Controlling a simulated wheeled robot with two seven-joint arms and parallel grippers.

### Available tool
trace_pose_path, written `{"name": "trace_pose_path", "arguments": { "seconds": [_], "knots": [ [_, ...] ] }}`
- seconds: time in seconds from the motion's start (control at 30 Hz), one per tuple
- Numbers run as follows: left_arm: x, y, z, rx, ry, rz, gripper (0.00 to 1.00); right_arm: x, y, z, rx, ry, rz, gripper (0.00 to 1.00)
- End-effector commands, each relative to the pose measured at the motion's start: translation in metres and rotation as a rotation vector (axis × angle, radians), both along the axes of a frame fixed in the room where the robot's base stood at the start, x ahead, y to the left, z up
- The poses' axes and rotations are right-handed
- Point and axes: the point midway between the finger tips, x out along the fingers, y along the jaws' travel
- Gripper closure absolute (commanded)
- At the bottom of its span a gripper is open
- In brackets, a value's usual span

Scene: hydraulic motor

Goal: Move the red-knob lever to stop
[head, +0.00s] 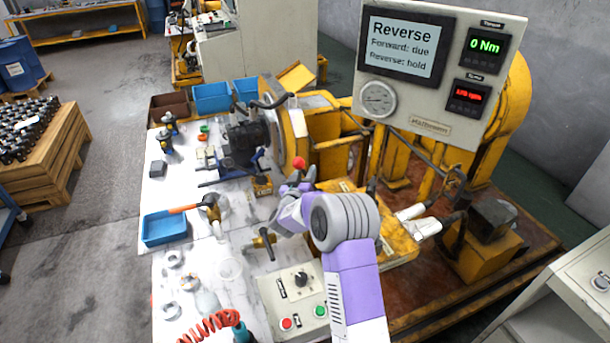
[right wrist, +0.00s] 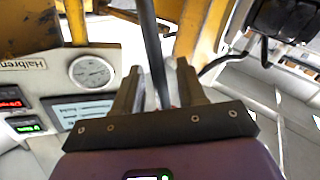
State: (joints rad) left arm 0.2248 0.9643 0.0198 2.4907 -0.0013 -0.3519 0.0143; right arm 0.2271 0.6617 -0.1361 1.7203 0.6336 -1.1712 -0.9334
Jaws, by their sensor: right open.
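The red knob (head: 299,163) shows in the head view just beyond my right gripper (head: 298,186), at the right side of the white bench near the yellow machine. The lever below the knob is mostly hidden by the gripper. In the right wrist view, a dark rod (right wrist: 152,45), apparently the lever, runs down between the two fingers of my right gripper (right wrist: 160,88). The fingers are apart on either side of it; I cannot tell whether either touches it. A trace of red shows low between them. My left gripper is not in view.
The display (head: 402,47) reads "Reverse", "Forward: due", "Reverse: hold"; torque reads 0 Nm. A control box (head: 295,300) with red and green buttons sits beside my right forearm. A blue tray (head: 164,228) and loose parts lie on the bench (head: 205,268). Yellow machine frames stand close on the right.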

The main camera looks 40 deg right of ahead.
Motion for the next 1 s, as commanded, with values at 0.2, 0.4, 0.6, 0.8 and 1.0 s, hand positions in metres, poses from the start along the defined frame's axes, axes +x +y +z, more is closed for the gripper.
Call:
{"name": "trace_pose_path", "arguments": {
  "seconds": [0.2, 0.4, 0.6, 0.8, 1.0],
  "knots": [
    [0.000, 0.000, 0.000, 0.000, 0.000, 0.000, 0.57, 0.000, 0.000, 0.000, 0.000, 0.000, 0.000, 0.60],
    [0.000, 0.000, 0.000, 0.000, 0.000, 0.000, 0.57, 0.000, 0.000, 0.000, 0.000, 0.000, 0.000, 0.89],
    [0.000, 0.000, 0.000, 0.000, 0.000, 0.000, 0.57, 0.000, 0.000, 0.000, 0.000, 0.000, 0.000, 1.00],
    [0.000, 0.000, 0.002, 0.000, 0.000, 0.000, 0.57, 0.000, -0.002, 0.002, 0.010, -0.003, 0.000, 1.00],
    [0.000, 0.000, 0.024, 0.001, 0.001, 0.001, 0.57, 0.012, 0.002, 0.013, 0.153, -0.046, 0.033, 1.00]
  ]
}}
